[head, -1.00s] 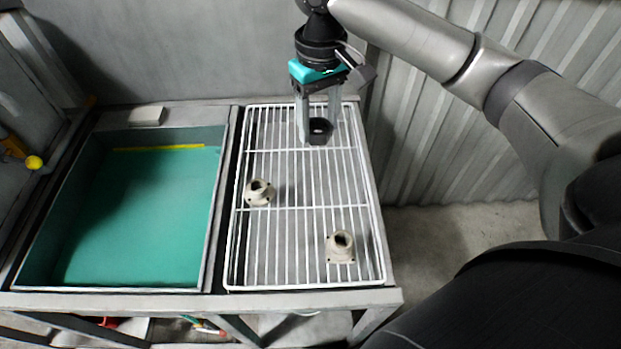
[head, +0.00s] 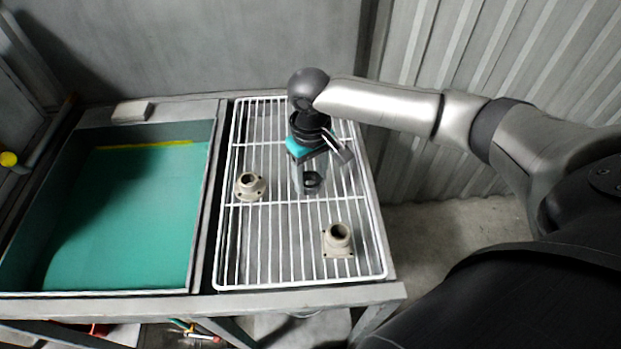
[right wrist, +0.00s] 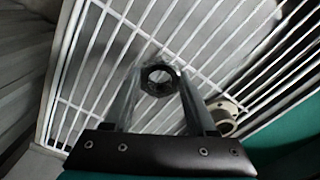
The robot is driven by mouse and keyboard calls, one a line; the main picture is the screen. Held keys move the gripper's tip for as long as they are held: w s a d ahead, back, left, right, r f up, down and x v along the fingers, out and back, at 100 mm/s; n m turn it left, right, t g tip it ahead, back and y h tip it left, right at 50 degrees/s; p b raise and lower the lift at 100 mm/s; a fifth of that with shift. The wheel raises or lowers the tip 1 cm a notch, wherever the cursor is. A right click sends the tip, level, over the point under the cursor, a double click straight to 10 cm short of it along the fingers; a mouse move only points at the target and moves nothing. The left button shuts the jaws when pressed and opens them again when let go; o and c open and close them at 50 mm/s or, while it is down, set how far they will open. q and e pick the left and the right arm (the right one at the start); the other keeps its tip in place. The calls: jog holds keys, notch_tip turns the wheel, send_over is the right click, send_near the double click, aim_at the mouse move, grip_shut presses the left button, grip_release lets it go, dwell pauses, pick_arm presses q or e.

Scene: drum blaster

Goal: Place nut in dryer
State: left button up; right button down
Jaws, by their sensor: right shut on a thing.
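My right gripper (head: 308,182) is shut on a dark grey nut (head: 312,180) above the middle of the white wire rack. In the right wrist view the nut (right wrist: 160,80) sits between the two fingers, its round hole showing, with the rack bars (right wrist: 110,60) behind it. Whether the nut touches the rack cannot be told. Two beige flanged fittings rest on the rack, one at the left (head: 249,186) and one at the front right (head: 338,240). My left gripper is not in view. Nothing in view is clearly a dryer.
A teal-floored basin (head: 125,215) with raised metal walls adjoins the rack on the left. A small pale block (head: 132,111) lies on its back ledge. A corrugated wall (head: 450,60) stands at the right. Coloured items lie under the table.

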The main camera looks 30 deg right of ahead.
jog(key=shift+f, duration=0.25)
jog(key=shift+c, duration=1)
grip_release()
jog(key=shift+r, duration=0.15)
